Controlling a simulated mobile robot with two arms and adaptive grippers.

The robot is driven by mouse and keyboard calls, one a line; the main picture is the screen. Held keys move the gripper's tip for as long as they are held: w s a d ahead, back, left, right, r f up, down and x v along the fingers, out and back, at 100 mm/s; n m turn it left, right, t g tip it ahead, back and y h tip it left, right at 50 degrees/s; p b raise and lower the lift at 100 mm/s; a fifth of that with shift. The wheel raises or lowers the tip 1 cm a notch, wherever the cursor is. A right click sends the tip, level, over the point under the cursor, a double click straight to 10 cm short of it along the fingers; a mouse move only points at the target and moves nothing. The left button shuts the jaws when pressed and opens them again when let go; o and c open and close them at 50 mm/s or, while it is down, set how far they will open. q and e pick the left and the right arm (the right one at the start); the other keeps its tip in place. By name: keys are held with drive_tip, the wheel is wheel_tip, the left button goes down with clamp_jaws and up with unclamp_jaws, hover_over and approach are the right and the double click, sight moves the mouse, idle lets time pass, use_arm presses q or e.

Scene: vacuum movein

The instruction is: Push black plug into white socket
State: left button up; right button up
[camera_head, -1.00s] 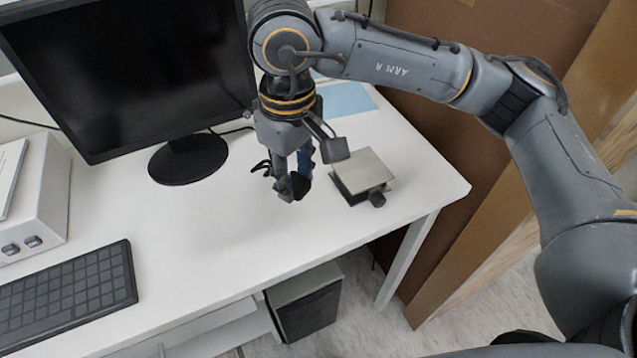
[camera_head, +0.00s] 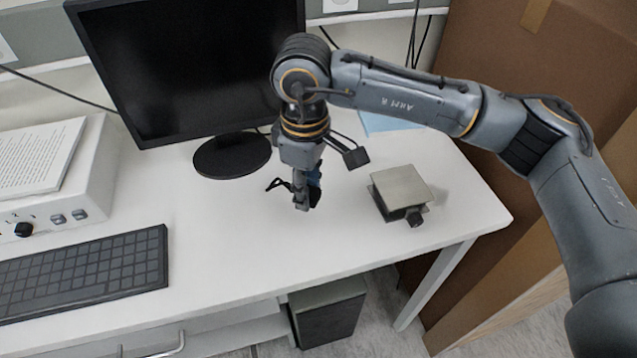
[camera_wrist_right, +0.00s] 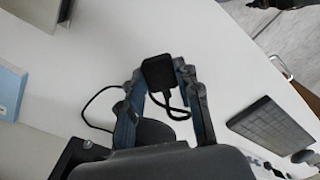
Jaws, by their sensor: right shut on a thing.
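The black plug (camera_wrist_right: 157,72) is held between the fingertips of my right gripper (camera_wrist_right: 160,76) in the right wrist view, with a black cable looping from it. In the head view my right gripper (camera_head: 306,196) points down above the white desk, in front of the monitor's stand. The plug is mostly hidden by the fingers there. A white socket plate (camera_head: 340,4) is cut by the top edge of the head view, on the grey wall strip behind the monitor. The plug is well apart from it. My left gripper is not in view.
The monitor (camera_head: 190,70) stands behind the gripper. A metal-topped block with a knob (camera_head: 402,188) sits to its right. A keyboard (camera_head: 85,270) and a white box with papers (camera_head: 60,185) are at the left. Cables hang at the upper right. The desk's front middle is clear.

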idle(0.3)
drive_tip(key=s+d+r+m, duration=0.6)
drive_tip(key=d+r+m, duration=0.2)
drive_tip(key=r, duration=0.2)
drive_tip(key=shift+w+a, duration=0.1)
drive_tip(key=w+a+m, duration=0.4)
drive_tip(key=w+a, duration=0.4)
drive_tip(key=a, duration=0.1)
drive_tip(key=shift+a+m, duration=0.3)
drive_tip(key=shift+a, duration=0.1)
drive_tip(key=shift+s, duration=0.1)
